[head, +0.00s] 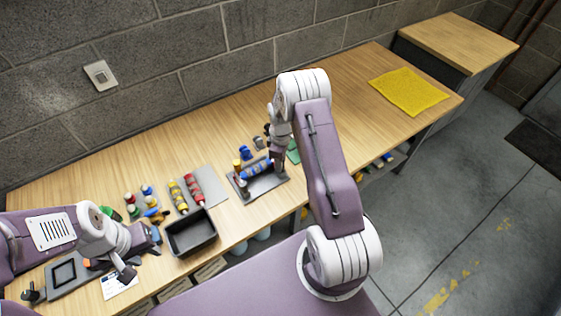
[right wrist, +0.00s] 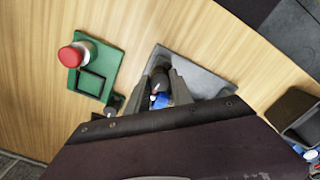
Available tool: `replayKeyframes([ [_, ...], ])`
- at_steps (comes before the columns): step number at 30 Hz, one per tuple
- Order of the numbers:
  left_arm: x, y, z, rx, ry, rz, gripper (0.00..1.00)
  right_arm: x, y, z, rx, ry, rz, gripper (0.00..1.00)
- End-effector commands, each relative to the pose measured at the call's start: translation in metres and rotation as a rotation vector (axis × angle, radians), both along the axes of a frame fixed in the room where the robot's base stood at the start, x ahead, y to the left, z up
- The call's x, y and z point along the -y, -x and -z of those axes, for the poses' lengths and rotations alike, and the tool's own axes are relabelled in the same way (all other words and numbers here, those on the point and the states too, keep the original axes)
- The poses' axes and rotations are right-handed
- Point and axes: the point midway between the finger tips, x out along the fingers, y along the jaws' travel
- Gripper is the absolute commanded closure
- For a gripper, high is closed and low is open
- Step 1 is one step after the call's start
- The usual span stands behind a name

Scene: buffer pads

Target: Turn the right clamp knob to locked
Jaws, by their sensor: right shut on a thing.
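The right clamp knob (right wrist: 160,80) is a dark rounded piece between the fingers in the right wrist view. My right gripper (right wrist: 165,88) is shut on it. The knob's marking and turn angle cannot be read. In the head view my right gripper (head: 275,160) reaches down at the right end of the clamp fixture, a grey plate (head: 265,187) carrying a blue roller (head: 258,169), and hides the knob. Part of the blue roller (right wrist: 160,101) shows below the knob in the wrist view. My left gripper (head: 141,256) is open and empty over the bench's left part.
A green plate (right wrist: 89,84) with a red button (right wrist: 72,56) lies beside the fixture. A black bin (head: 192,239), red and yellow rollers on a grey mat (head: 214,184), and several small coloured parts stand left. A yellow mat (head: 409,92) lies right, with clear bench before it.

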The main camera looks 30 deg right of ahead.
Motion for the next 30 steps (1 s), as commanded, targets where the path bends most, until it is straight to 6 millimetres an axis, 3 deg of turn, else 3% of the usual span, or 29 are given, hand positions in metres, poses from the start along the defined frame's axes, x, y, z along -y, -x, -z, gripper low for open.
replayKeyframes([
  [9, 0.0000, 0.0000, 0.0008, 0.000, 0.000, 0.000, 0.64, 0.0007, -0.0022, -0.0018, 0.006, 0.002, -0.096, 1.00],
  [24, 0.0000, 0.0000, 0.0008, 0.000, 0.000, 0.000, 0.64, 0.0008, -0.0025, -0.0021, 0.007, 0.003, -0.113, 1.00],
  [25, 0.0000, 0.0000, 0.0008, 0.000, 0.000, 0.000, 0.64, 0.0009, -0.0025, -0.0021, 0.007, 0.003, -0.113, 0.71],
  [27, 0.0000, 0.0000, 0.0008, 0.000, 0.000, 0.000, 0.64, 0.0008, -0.0023, -0.0019, 0.007, 0.003, -0.112, 0.51],
  [30, 0.0000, 0.0000, 0.0009, 0.000, 0.000, 0.000, 0.64, 0.0006, -0.0017, -0.0014, 0.005, 0.002, -0.112, 0.51],
])
